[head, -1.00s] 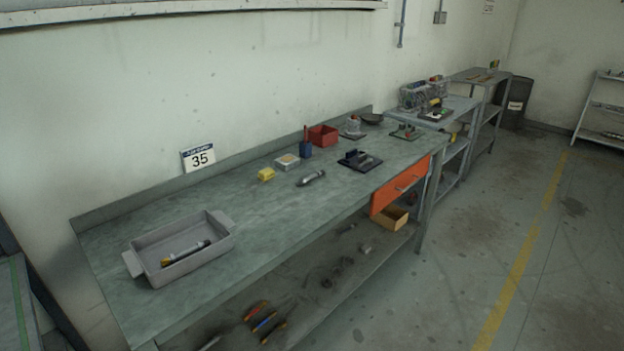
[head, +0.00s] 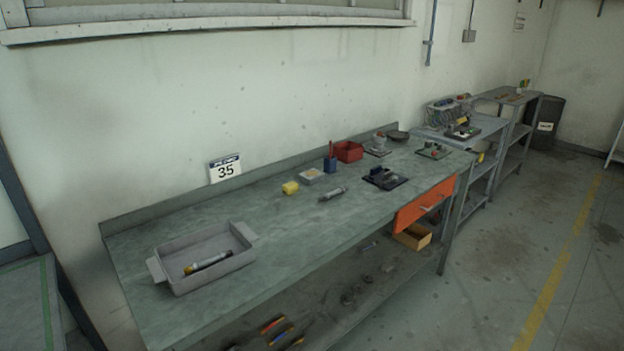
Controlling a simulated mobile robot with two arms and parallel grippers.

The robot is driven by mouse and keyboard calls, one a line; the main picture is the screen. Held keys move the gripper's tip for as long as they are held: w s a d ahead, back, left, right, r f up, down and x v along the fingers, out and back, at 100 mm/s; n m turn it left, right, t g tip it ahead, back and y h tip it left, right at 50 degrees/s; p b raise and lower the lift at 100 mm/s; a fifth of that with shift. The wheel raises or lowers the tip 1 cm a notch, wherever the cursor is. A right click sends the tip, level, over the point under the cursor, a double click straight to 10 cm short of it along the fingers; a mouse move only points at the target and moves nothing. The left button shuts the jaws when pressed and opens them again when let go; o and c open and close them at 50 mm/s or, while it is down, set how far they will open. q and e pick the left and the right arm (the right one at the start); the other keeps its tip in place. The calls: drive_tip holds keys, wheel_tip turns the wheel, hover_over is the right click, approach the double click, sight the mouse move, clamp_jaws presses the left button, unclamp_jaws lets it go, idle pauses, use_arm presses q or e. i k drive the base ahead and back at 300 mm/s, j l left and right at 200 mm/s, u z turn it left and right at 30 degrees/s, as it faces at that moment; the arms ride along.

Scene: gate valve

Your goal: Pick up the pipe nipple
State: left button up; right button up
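A short grey metal cylinder (head: 332,193), which looks like the pipe nipple, lies on its side on the green workbench (head: 280,235), near the middle of the top. A second slim rod with a yellow end and a pale, dark-tipped body (head: 208,263) lies in a grey tray (head: 246,232) at the bench's left end. At this size I cannot tell for certain which of the two is the nipple. Neither of my grippers is in view.
Near the cylinder are a yellow block (head: 290,188), a small pale box (head: 310,176), a blue holder (head: 330,164), a red bin (head: 349,151) and a dark fixture (head: 384,178). An orange drawer (head: 425,205) fronts the bench. The floor at right is clear.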

sight(326, 196)
drive_tip(key=i+l+u, duration=0.1)
drive_tip(key=i+l, duration=0.35)
drive_tip(key=i+l+u, duration=0.1)
drive_tip(key=i+l, duration=0.35)
drive_tip(key=l, duration=0.3)
